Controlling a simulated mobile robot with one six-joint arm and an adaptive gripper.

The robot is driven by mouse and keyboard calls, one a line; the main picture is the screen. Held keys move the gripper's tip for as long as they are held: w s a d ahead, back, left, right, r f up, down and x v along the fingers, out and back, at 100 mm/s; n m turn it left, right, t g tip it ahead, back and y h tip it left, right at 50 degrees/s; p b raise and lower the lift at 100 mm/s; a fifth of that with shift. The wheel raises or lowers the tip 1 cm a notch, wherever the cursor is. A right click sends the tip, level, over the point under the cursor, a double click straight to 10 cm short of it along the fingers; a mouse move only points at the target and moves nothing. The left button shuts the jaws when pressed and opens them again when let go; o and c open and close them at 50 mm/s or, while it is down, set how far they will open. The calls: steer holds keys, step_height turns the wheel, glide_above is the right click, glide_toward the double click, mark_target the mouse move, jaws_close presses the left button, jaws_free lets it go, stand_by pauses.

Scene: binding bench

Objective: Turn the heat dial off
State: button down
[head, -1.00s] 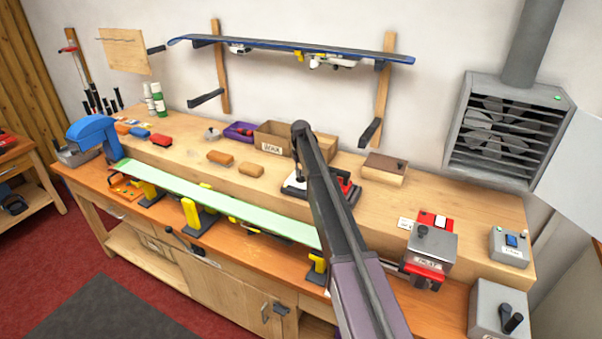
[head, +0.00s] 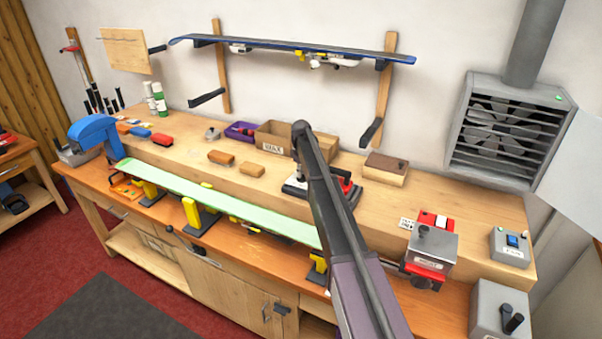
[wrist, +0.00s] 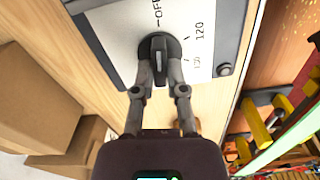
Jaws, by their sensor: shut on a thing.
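The heat dial (wrist: 160,60) is a black knob on a white plate (wrist: 120,35), which is set in a grey panel. The plate is marked OFF, 120 and 150 in the wrist view. The dial's raised grip lies roughly in line with the OFF mark at the top. My gripper (wrist: 160,72) is shut on this grip, with one finger on each side of it. In the head view my arm hides the gripper and the dial. A red and black waxing iron (head: 346,187) shows partly behind my arm.
A cardboard wax box (head: 272,137) and a brown-topped block (head: 385,168) stand on the shelf near my arm. A pale green ski or board (head: 200,195) lies in the vise in front. A grey control box (head: 432,246) is at right.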

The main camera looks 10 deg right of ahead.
steer(key=c, duration=0.7)
jaws_free()
steer(key=shift+m, duration=0.4)
steer(key=m, duration=0.6)
steer(key=shift+w, duration=0.1)
steer(key=m, duration=0.7)
steer(key=shift+d, duration=0.2)
step_height(320, 180, up, 14)
steer(key=p, duration=1.4)
steer(key=s+m, duration=0.1)
steer(key=s, duration=0.8)
steer(key=s+m, duration=0.1)
steer(key=s, duration=0.8)
steer(key=s+m, duration=0.1)
steer(key=s, duration=0.8)
steer(key=shift+d+f+t, duration=0.1)
steer(key=shift+d+t, duration=0.15)
steer(key=shift+t, duration=0.05)
